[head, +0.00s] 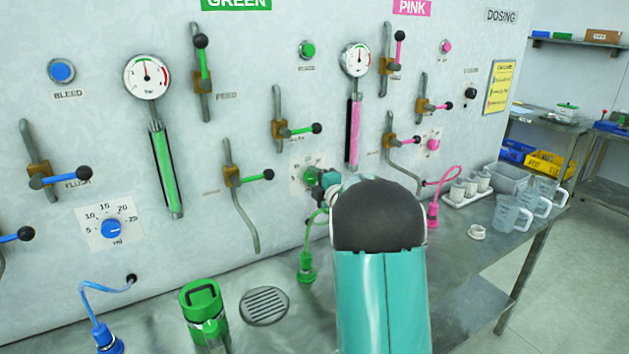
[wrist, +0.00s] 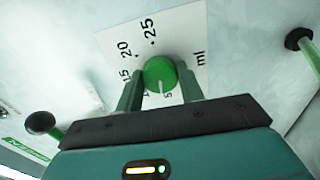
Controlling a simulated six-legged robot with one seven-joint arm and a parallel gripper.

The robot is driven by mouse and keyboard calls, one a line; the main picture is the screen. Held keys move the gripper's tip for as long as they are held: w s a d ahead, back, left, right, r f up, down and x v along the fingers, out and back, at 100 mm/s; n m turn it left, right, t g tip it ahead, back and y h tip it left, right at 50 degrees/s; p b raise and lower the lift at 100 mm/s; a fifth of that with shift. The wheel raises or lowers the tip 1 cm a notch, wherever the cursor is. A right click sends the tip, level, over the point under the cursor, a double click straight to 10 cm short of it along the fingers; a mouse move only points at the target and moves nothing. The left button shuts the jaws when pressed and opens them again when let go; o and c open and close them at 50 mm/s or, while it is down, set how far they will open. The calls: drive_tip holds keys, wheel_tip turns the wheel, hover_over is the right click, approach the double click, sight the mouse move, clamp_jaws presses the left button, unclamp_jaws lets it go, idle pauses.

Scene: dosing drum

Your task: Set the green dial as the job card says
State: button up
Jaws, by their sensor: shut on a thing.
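The green dial (wrist: 160,72) sits on a white plate (wrist: 185,38) marked 5 to 25 ml in the wrist view. My gripper (wrist: 160,85) has one finger on each side of it and is shut on it. The dial's white mark points down in that view, close to the 5; the 10 is partly hidden. In the head view the green dial (head: 310,174) is partly covered by my gripper (head: 325,180). The yellow job card (head: 499,87) hangs at the right of the panel, its writing too small to read.
Green lever handles (head: 302,129) (head: 257,177) stick out near the dial. A green canister (head: 203,310) and a drain (head: 264,306) are on the bench. Jugs (head: 513,215) stand at the right.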

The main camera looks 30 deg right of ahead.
drive_tip(key=shift+n, duration=1.1)
drive_tip(key=o, duration=1)
drive_tip(key=shift+s, duration=0.1)
drive_tip(key=s, duration=1.3)
drive_tip(key=shift+s+a, duration=0.35)
